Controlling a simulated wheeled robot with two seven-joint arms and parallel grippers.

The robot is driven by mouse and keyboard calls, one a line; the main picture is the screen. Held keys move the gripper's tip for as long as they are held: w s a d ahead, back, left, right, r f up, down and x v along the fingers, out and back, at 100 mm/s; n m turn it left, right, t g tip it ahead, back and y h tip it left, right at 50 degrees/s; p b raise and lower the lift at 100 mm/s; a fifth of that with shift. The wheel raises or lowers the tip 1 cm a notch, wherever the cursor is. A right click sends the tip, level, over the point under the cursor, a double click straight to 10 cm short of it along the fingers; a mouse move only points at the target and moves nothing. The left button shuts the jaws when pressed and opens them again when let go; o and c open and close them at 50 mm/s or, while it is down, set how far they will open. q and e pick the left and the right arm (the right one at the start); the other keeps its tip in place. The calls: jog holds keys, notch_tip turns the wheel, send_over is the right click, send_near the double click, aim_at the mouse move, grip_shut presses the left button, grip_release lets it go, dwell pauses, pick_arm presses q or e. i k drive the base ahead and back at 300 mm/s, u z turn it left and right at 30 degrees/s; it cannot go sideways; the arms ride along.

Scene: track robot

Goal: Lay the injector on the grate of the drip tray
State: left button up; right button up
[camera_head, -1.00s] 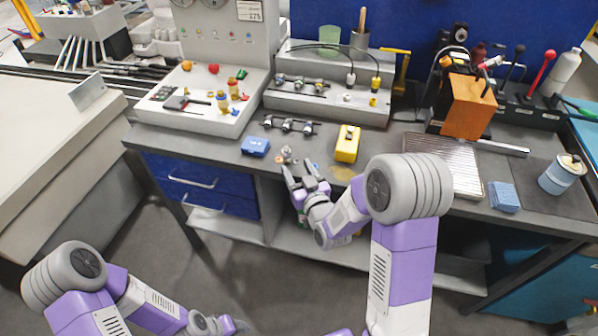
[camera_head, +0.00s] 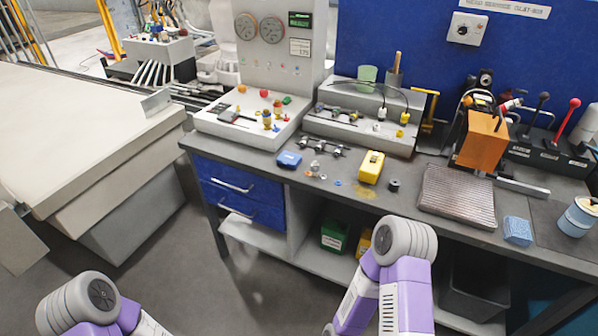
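The drip tray with its ribbed metal grate (camera_head: 457,195) lies on the right half of the workbench; its grate looks bare. Several dark and silver injector-like parts sit in a row on a low rack (camera_head: 321,147) on the bench. More such parts lie on the grey stepped fixture (camera_head: 341,113) behind it. I cannot tell which one is the injector meant. Both of my arms show only their upper links at the bottom of the picture. Neither gripper is in view.
A blue box (camera_head: 289,159), small loose parts (camera_head: 315,167), a yellow box (camera_head: 371,167) and a black cylinder (camera_head: 394,186) lie left of the tray. An orange block (camera_head: 481,140) stands behind it. Blue cloths (camera_head: 517,231) and a can (camera_head: 578,217) are right.

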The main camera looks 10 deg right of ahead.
aim_at(435, 199)
jog(key=u, duration=2.65)
jog(key=k, duration=1.45)
jog(key=z, duration=1.85)
jog(key=i, duration=0.25)
jog(key=u, duration=0.15)
